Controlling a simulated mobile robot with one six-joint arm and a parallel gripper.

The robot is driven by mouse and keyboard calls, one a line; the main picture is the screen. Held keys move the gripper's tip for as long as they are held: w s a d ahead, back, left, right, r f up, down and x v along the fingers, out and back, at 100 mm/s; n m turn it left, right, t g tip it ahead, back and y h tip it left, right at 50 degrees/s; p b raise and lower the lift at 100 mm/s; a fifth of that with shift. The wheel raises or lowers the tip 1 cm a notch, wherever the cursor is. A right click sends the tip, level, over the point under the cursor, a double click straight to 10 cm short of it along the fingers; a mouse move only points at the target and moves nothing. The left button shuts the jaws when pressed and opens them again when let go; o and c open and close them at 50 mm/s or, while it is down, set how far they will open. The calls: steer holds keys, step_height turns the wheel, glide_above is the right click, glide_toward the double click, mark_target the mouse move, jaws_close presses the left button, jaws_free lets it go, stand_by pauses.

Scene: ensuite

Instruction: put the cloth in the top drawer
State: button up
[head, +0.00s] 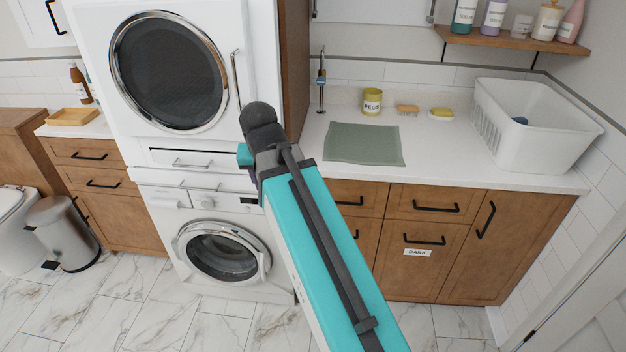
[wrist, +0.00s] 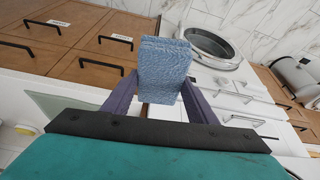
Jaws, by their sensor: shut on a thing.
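A blue folded cloth (wrist: 163,70) is held between the two dark fingers of my gripper (wrist: 160,88) in the wrist view. My arm hides the fingers and the cloth in the head view. Shut top drawers show in the wooden cabinet at the left (head: 88,155) and under the counter at the right (head: 437,205); another shut drawer front (head: 350,197) is partly behind my arm. Which one the task means cannot be told. The cloth is in the air, with the cabinet fronts and washer below and beyond it in the wrist view.
A washer (head: 222,250) and dryer (head: 168,72) stand stacked in the middle. On the counter are a green mat (head: 364,144), a yellow cup (head: 372,101) and a white basket (head: 535,125). A bin (head: 64,232) stands at the left. The marble floor is clear in front.

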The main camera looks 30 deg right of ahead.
steer(key=shift+w+a+r+n+t+y, duration=0.1)
steer(key=shift+w+a+n+y, duration=0.25)
steer(key=shift+a+n, duration=0.55)
steer(key=shift+w+a+r+n+t+y, duration=0.15)
steer(key=shift+w+a+n+y, duration=0.2)
steer(key=shift+a+n, duration=0.55)
steer(key=shift+w+a+r+n+t+y, duration=0.1)
steer(key=shift+w+a+n+y, duration=0.25)
steer(key=shift+a+n, duration=0.5)
steer(key=shift+a, duration=0.2)
